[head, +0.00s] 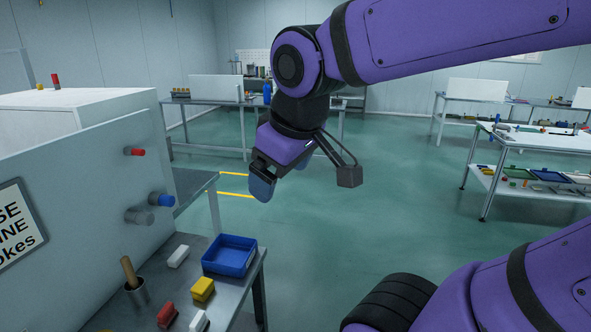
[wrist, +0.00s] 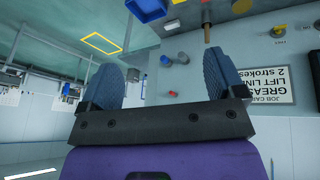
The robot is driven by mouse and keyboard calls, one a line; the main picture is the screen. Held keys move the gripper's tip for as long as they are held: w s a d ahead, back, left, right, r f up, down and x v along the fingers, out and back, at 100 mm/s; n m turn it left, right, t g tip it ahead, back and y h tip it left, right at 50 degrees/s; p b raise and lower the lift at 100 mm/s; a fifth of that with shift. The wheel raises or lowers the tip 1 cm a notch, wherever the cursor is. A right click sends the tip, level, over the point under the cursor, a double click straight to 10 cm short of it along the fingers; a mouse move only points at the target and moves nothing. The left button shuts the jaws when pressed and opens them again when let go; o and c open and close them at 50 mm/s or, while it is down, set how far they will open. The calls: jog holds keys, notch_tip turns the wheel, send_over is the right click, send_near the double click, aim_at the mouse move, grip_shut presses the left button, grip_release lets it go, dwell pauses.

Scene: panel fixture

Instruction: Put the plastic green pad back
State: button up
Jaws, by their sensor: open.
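I cannot pick out a plastic green pad in either view. My gripper (head: 264,186) hangs in mid-air to the right of the pale panel (head: 90,190), beyond the near table. In the wrist view my gripper (wrist: 172,82) is open, with two ribbed blue fingers wide apart and nothing between them. The panel carries a red knob (head: 135,151), a blue knob (head: 162,199) and a grey round fitting (head: 139,216). The red knob (wrist: 174,93) and blue knob (wrist: 165,60) also show between the fingers in the wrist view, at some distance.
A stocked shelf table (head: 487,190) stands right. Open floor lies between.

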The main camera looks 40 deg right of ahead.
jog(key=s+m, duration=0.2)
jog(key=s+r+m, duration=0.1)
jog(key=shift+d+y, duration=0.25)
jog(key=shift+y, duration=0.05)
jog(key=shift+w, duration=0.1)
